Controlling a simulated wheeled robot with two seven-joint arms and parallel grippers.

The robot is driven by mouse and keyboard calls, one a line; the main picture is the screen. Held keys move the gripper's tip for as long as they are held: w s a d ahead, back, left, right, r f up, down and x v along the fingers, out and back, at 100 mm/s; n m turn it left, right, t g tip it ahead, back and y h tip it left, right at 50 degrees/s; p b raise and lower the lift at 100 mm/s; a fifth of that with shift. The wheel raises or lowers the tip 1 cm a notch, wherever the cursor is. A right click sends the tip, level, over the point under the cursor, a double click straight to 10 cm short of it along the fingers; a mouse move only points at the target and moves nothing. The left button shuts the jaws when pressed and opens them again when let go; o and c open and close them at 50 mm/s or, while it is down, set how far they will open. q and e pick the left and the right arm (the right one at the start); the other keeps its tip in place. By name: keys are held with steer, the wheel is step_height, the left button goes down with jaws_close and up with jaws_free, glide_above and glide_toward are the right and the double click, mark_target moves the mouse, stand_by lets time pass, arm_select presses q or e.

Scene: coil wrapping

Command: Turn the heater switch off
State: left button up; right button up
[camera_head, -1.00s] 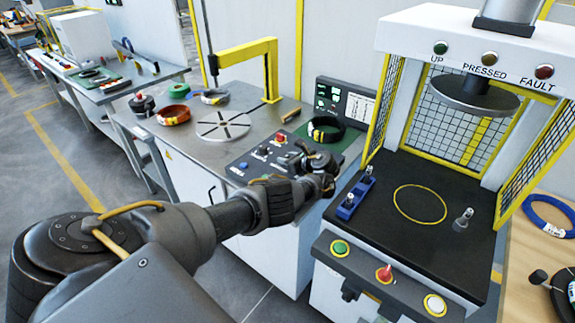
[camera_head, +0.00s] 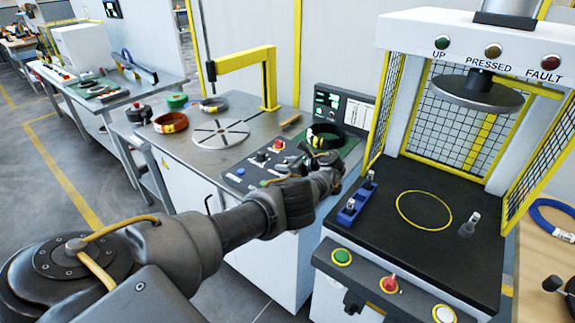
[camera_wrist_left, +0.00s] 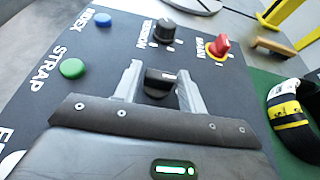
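The control panel (camera_head: 254,168) lies on the metal bench, with several knobs and buttons. My left gripper (camera_head: 300,162) is over its right part. In the left wrist view, a black knob (camera_wrist_left: 160,83) sits between the two fingertips of my left gripper (camera_wrist_left: 161,86). The fingers are apart, one on each side of the knob; firm contact cannot be told. No heater label is readable, and this knob's own label is hidden. Beyond it are a black knob marked TENSION (camera_wrist_left: 167,32) and a red switch marked MAIN (camera_wrist_left: 217,46). My right gripper is not in view.
A black coil with yellow bands (camera_head: 323,136) lies on a green mat right of the panel. A press with a black bed (camera_head: 400,205) stands to the right. A slotted disc (camera_head: 220,133) and a red coil (camera_head: 170,123) are left of it.

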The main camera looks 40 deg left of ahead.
arm_select(q)
steer(key=shift+o, duration=1.4)
steer(key=p+v, duration=0.2)
steer(key=v, duration=0.7)
steer(key=shift+d+r, duration=0.15)
steer(key=shift+d, duration=0.2)
steer(key=shift+w+d+r, duration=0.1)
steer(key=shift+d+r, duration=0.05)
steer(key=shift+d, duration=0.3)
